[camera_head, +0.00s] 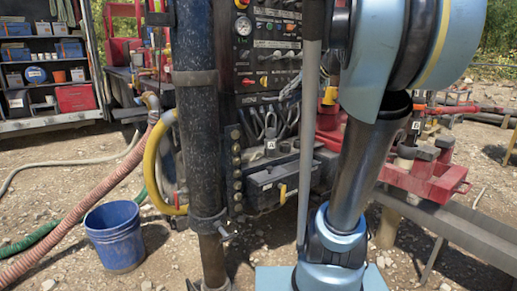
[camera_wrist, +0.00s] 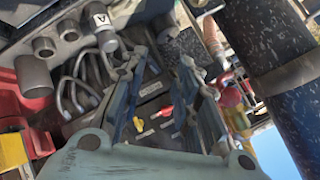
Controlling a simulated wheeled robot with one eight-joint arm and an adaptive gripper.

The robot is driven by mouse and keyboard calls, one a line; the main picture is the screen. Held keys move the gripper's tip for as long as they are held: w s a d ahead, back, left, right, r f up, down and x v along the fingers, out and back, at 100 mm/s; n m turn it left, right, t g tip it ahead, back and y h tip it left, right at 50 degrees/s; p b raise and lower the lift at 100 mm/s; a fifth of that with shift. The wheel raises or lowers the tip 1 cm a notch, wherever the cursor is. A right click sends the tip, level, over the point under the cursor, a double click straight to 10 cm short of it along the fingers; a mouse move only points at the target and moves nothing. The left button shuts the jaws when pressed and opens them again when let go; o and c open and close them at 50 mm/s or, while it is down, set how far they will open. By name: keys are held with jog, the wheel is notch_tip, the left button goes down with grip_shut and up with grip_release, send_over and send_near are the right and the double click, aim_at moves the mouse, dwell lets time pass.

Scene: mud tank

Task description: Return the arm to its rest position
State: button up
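My arm (camera_head: 367,165) rises from its blue joint at the bottom of the head view to a large light-blue and black joint at the top right. My gripper (camera_wrist: 162,62) shows in the wrist view with its two grey-blue fingers spread apart. Nothing is held between them. Behind the gap lies a dark panel with a yellow handle (camera_wrist: 139,124) and a red handle (camera_wrist: 166,111). I cannot make out the gripper in the head view.
A black mast (camera_head: 198,120) stands close left of a control panel (camera_head: 265,45). A black box (camera_head: 270,187) with a yellow handle sits below it. A blue bucket (camera_head: 115,235), hoses (camera_head: 95,200) and shelves (camera_head: 45,60) are at left. A metal beam (camera_head: 460,225) runs at right.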

jog(key=s+d+f+g+h, duration=0.2)
jog(key=s+d+f+h, duration=0.1)
jog(key=s+f, duration=1)
jog(key=s+d+f+g+h, duration=0.2)
jog(key=s+d+f+h, duration=0.2)
jog(key=s+f, duration=0.9)
notch_tip(320, 180, down, 7)
jog(key=shift+h, duration=0.5)
jog(key=shift+d, duration=0.1)
jog(key=shift+w+f, duration=0.2)
jog(key=shift+w, duration=0.2)
